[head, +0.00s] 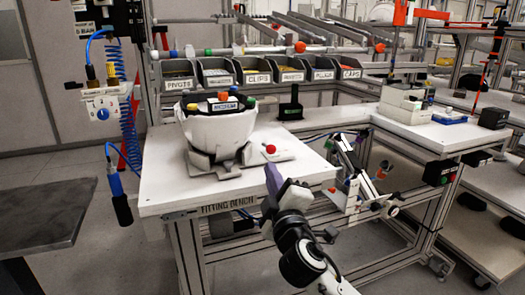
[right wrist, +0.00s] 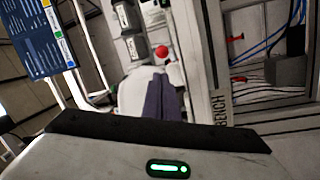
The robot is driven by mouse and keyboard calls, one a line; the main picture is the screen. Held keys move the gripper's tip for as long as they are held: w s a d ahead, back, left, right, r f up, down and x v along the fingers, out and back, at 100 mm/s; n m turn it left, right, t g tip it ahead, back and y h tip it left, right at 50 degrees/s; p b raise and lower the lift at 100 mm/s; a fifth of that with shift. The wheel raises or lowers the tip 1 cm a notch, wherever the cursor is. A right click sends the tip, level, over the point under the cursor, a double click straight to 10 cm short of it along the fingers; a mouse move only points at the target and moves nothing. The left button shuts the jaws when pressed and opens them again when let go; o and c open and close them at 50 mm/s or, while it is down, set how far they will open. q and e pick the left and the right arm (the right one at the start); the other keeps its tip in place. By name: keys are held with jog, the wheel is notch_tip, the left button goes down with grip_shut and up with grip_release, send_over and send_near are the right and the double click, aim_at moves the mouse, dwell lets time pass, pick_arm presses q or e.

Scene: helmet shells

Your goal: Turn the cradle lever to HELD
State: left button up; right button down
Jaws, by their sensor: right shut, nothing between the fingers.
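A white helmet shell (head: 217,127) sits open side up in a grey cradle (head: 213,167) on the fitting bench (head: 160,189). A red ball knob (head: 270,149), seemingly the end of the cradle lever, shows at the cradle's right side. It also shows in the right wrist view (right wrist: 161,52), beyond my fingertips. No HELD mark is readable, so I cannot tell the lever's setting. My right gripper (head: 272,173) is shut and empty at the bench's front edge, in front of the knob and apart from it. Its purple fingers (right wrist: 161,95) lie together. My left gripper is out of view.
Labelled bins (head: 216,73) line the back of the bench. A small black stand (head: 290,104) is behind the knob. Coloured parts (head: 221,102) lie in the shell. A blue coiled hose (head: 128,90) hangs at left. The bench's front right is clear.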

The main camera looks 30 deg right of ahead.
aim_at(267, 146)
jog(key=x, duration=0.9)
jog(key=shift+w+p, duration=0.25)
jog(key=shift+p, duration=0.1)
jog(key=shift+w+d, duration=0.15)
jog(key=shift+w, duration=0.1)
